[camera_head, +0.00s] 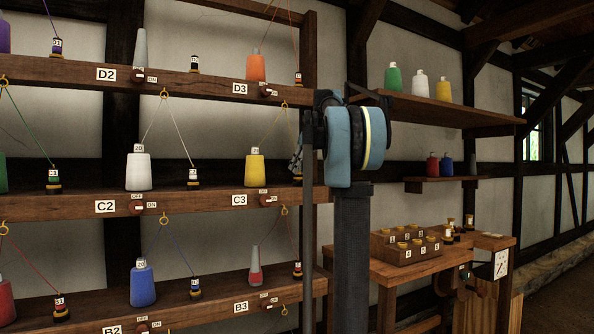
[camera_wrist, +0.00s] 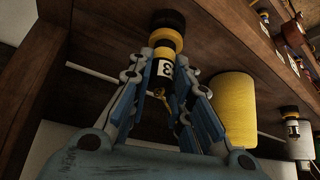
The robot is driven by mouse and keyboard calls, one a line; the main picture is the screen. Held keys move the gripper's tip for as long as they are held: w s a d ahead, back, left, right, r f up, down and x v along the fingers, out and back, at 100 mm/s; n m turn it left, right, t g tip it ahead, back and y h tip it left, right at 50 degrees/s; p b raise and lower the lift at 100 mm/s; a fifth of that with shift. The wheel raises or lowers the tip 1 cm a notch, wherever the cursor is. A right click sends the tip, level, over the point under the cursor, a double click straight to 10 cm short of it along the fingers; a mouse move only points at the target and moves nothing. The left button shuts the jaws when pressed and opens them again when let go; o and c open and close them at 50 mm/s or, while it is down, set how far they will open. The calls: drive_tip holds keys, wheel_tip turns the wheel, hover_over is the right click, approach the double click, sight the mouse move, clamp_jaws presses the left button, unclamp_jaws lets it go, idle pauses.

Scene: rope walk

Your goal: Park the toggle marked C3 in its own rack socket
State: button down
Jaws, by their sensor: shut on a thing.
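The held toggle (camera_wrist: 163,40) has a black end, a yellow band and a dark body with a white label, only partly readable, perhaps ending in 3. My gripper (camera_wrist: 165,65) is shut on it in the wrist view, one blue-grey finger on each side. The toggle's black end is close to the brown wood; I cannot tell whether it touches or sits in a socket. In the head view, the C3 plate (camera_head: 239,200) is on the middle shelf (camera_head: 180,204), below a yellow cone (camera_head: 255,168).
The yellow cone (camera_wrist: 235,108) stands close beside my gripper in the wrist view. Another toggle (camera_wrist: 292,130) is farther right. Strings and brass rings hang near the shelves.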

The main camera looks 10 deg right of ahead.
drive_tip(key=shift+f, duration=0.5)
idle(0.8)
drive_tip(key=c, duration=1.8)
unclamp_jaws()
drive_tip(key=shift+o, duration=0.2)
drive_tip(key=v, duration=1.1)
drive_tip(key=s+a+f+m+g+h, duration=0.1)
drive_tip(key=s+f+m, duration=0.1)
drive_tip(key=s+f, duration=1.1)
drive_tip(key=s+a+f+m+g+h, duration=0.1)
drive_tip(key=s+f+m, duration=0.2)
drive_tip(key=s+f, duration=1)
drive_tip(key=s+a+f+m+h, duration=0.2)
drive_tip(key=s+f, duration=1.1)
drive_tip(key=f, duration=1.9)
drive_tip(key=shift+s+m+g, duration=0.25)
drive_tip(key=shift+m+g, duration=0.15)
